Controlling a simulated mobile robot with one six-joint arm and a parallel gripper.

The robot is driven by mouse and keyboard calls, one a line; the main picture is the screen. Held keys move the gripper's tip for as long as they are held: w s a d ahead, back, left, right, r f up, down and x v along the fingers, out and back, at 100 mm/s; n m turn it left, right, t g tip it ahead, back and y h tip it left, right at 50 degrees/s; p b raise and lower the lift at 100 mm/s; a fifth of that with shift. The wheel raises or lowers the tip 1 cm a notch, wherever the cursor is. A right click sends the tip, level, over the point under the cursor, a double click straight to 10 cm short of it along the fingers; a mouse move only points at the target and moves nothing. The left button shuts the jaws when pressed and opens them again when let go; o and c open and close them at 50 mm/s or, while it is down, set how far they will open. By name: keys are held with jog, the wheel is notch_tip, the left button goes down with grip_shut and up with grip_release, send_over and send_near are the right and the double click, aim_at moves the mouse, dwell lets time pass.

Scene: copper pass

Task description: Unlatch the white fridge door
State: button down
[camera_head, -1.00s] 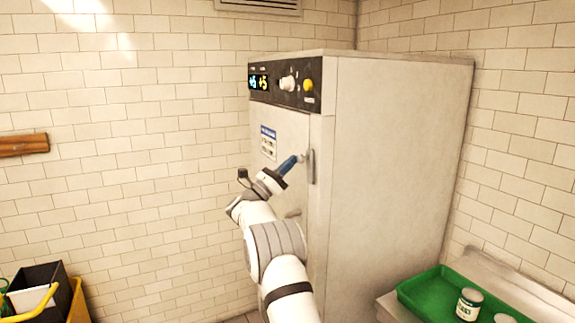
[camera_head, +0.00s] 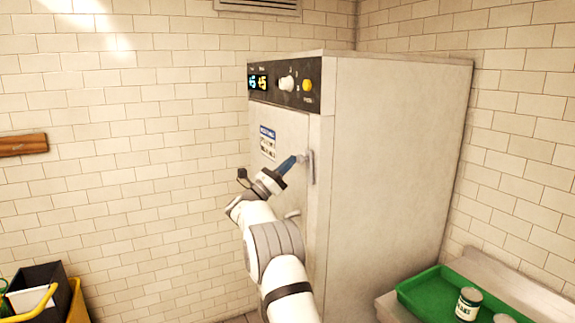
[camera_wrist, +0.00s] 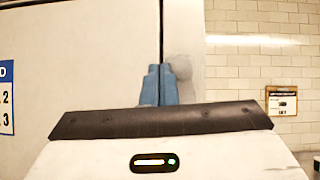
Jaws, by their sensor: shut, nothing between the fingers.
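The white fridge (camera_head: 395,160) stands in the corner, with its door (camera_head: 289,133) on the front face; the door looks closed. A grey latch plate (camera_head: 311,167) sits at the door's right edge. My gripper (camera_head: 297,159) has blue fingers, shut and empty, with the tips at or very near the latch. In the wrist view, the blue fingertips (camera_wrist: 159,72) are together in front of the door's edge seam, beside a pale rounded part (camera_wrist: 181,68) of the latch. Whether they touch it cannot be told.
A black control panel (camera_head: 284,83) with a lit display and knobs is above the door. A green tray (camera_head: 440,290) with cans (camera_head: 468,303) stands on a counter at lower right. A yellow and black bin (camera_head: 45,290) is at lower left.

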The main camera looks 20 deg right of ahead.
dwell(0.3)
jog(key=w+a+f, duration=0.5)
jog(key=w+a, duration=0.2)
jog(key=a, duration=0.2)
jog(key=shift+w+f, duration=0.25)
jog(key=shift+f, duration=0.15)
jog(key=shift+a, duration=0.1)
